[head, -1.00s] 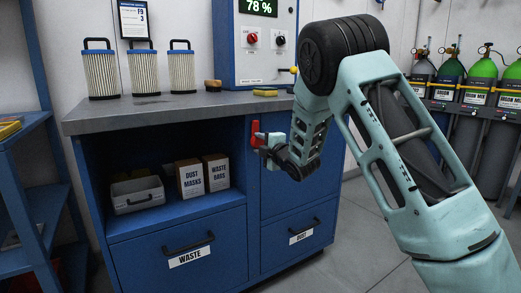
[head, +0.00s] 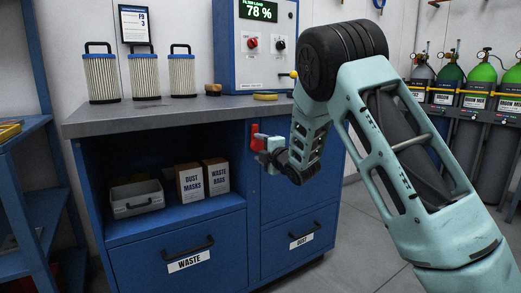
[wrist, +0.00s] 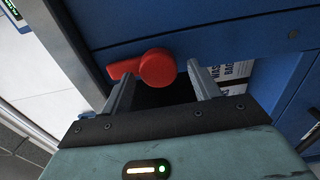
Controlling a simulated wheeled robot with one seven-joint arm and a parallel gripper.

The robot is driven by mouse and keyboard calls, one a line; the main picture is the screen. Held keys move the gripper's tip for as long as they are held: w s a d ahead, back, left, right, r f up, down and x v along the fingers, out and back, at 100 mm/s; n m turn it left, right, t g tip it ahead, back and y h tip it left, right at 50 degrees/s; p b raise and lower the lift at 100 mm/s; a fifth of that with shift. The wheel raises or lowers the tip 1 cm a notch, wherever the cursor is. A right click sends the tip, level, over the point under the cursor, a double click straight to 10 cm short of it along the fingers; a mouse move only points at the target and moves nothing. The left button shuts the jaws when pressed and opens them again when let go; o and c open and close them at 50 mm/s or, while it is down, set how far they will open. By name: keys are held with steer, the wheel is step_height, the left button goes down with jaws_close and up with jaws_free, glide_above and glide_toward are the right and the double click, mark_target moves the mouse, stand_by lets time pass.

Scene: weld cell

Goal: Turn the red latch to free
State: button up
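The red latch (head: 255,137) is on the blue cabinet front, near the top of the right-hand side below the worktop. In the head view it stands roughly upright, its lower part partly hidden by my gripper. In the wrist view the red latch (wrist: 157,68) shows a round hub with a short handle pointing left. My gripper (head: 266,147) is right at the latch. In the wrist view my gripper (wrist: 160,77) is open, one finger on each side of the hub with gaps visible. I cannot tell how deep the fingertips reach around it.
The grey worktop (head: 190,108) overhangs above the latch and carries filters and a control box (head: 254,50). An open shelf with a grey bin (head: 137,197) and boxes is to the left. Drawers with black handles (head: 190,243) are below. Gas cylinders (head: 483,75) stand far right.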

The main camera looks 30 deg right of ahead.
steer(key=s+p, duration=0.2)
steer(key=s, duration=1.5)
steer(key=shift+s+d, duration=0.25)
steer(key=shift+d, duration=0.05)
